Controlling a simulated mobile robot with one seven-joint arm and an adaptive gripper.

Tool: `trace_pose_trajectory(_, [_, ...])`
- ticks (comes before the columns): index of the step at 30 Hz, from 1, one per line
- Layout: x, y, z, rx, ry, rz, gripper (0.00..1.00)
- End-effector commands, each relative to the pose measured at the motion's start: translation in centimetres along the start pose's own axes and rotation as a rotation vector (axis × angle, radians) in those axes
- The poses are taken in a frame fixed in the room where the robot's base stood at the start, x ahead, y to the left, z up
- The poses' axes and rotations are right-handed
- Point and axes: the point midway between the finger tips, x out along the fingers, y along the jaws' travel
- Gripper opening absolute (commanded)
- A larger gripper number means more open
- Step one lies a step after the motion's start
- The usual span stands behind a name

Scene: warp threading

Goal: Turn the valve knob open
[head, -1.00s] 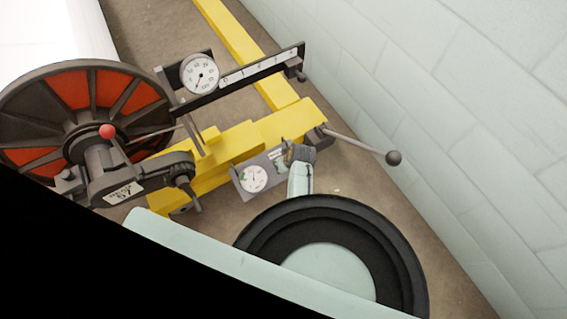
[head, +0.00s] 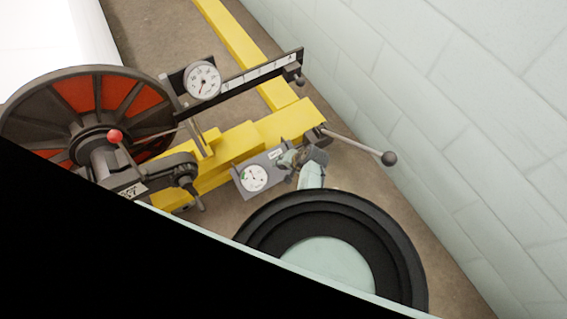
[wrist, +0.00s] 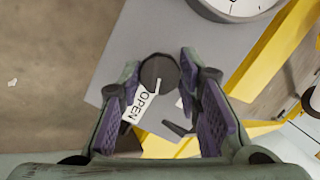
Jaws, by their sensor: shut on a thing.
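The valve knob (wrist: 160,72) is a dark round knob on a grey panel (wrist: 140,38). It sits between the tips of my gripper (wrist: 158,80) in the wrist view. The fingers have purple pads and are shut on the knob. A white label reading OPEN (wrist: 147,102) lies just below the knob, partly beside the left finger. In the head view my gripper (head: 300,157) is at the right part of the panel (head: 272,186), hiding the knob there. A round white gauge (head: 254,178) is on the panel's left part.
A yellow beam (head: 235,155) runs behind the panel. A lever with a dark ball (head: 389,158) sticks out to the right. A spoked wheel with red sections (head: 140,98) and a red ball (head: 115,136) are at left. A block wall (head: 470,120) bounds the right.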

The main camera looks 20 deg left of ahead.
Motion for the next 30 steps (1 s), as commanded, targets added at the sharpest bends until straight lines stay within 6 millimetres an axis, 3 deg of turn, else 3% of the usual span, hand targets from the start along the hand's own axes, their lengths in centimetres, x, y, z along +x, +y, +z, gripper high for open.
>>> trace_pose_trajectory(12, [-0.06, 0.06, -0.03, 0.260, 0.001, -0.055, 0.04])
trace_pose_trajectory(30, [0.00, 0.10, -0.03, 0.334, 0.001, -0.071, 0.04])
